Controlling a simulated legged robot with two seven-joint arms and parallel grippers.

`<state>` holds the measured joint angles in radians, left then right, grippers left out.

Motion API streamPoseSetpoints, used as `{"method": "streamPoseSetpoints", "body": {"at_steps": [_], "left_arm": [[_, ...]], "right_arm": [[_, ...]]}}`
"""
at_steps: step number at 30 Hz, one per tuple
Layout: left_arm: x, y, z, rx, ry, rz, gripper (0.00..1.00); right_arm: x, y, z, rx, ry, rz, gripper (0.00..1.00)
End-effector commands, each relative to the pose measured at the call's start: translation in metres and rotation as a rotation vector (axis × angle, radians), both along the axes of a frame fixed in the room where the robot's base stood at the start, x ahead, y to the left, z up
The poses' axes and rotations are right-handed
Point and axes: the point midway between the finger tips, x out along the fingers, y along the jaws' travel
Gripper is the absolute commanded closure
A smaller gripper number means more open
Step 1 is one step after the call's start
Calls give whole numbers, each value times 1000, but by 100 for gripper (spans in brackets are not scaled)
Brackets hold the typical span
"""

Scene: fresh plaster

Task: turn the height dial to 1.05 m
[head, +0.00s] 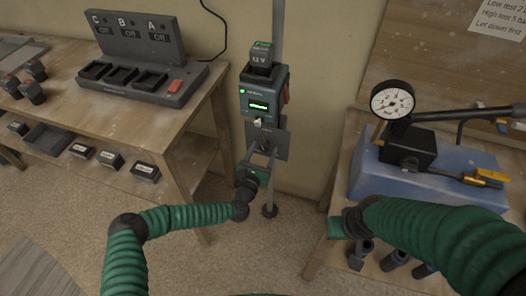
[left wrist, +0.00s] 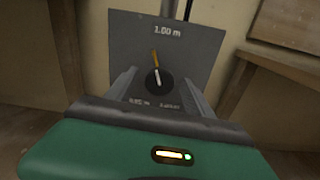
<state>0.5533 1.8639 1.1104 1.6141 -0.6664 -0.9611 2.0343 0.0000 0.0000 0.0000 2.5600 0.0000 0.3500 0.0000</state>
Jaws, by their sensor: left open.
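The height dial (left wrist: 159,84) is a dark round knob with a white line, on a grey plate (left wrist: 194,43). The white line points up and slightly left, towards an orange mark just above it. The plate reads 1.00 m at the top; two lower labels are partly hidden and hard to read. In the head view the plate (head: 281,145) sits on a post below a meter box. My left gripper (head: 262,153) is open, its fingers on either side of the dial; contact is unclear. My right gripper's green body (head: 335,228) is at the right; its fingers are not clear.
The meter box (head: 262,93) above the plate has a lit green display. A wooden bench (head: 192,112) with a charger (head: 140,75) stands left. A blue case (head: 415,170) with a pressure gauge (head: 392,99) stands right. Bare floor lies around the post.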

Motion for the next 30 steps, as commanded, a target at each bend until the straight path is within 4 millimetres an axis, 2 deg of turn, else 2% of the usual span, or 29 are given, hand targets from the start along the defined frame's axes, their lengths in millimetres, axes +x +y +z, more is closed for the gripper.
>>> {"method": "streamPoseSetpoints", "body": {"at_steps": [2,15,23,30], "left_arm": [[0,0,0,0,0,0,43],[0,0,0,0,0,0,100],[-1,0,-1,20,-6,0,100],[-1,0,-1,121,-41,0,100]], "right_arm": [[0,0,0,0,0,0,100],[0,0,0,0,0,0,100],[0,0,-2,0,0,0,100],[0,0,-8,0,0,0,100]]}}
